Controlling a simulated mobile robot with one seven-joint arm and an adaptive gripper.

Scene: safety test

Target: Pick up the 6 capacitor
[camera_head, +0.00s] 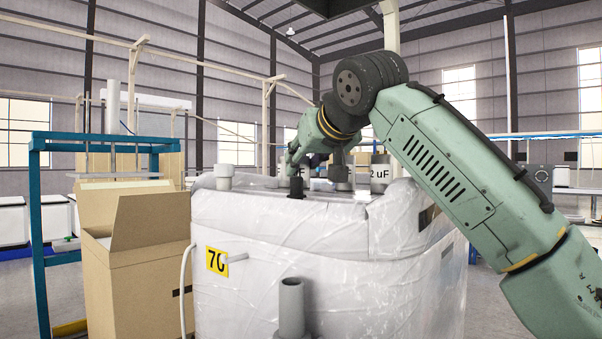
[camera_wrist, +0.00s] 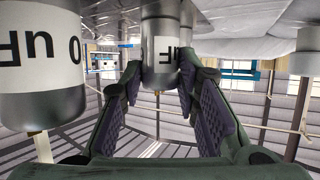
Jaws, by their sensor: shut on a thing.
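My gripper (camera_wrist: 160,78) has its two dark padded fingers shut on the sides of a silver capacitor (camera_wrist: 160,48) with a white label. The wrist picture is upside down; the label's "uF" shows in part, but its number cannot be read. A second silver capacitor (camera_wrist: 42,55), labelled with a figure ending in "0 uF", stands close on the left in the wrist view. In the head view a capacitor (camera_head: 380,174) marked "2 uF" stands on the white wrapped unit. The fingers are small and partly hidden there, near the unit's top.
The white wrapped unit (camera_head: 270,230) carries a dark post (camera_head: 296,188) and a grey stub (camera_head: 223,175) on top. An open cardboard box (camera_head: 135,250) stands at its left, beside a blue frame (camera_head: 40,220). Open air lies above the box.

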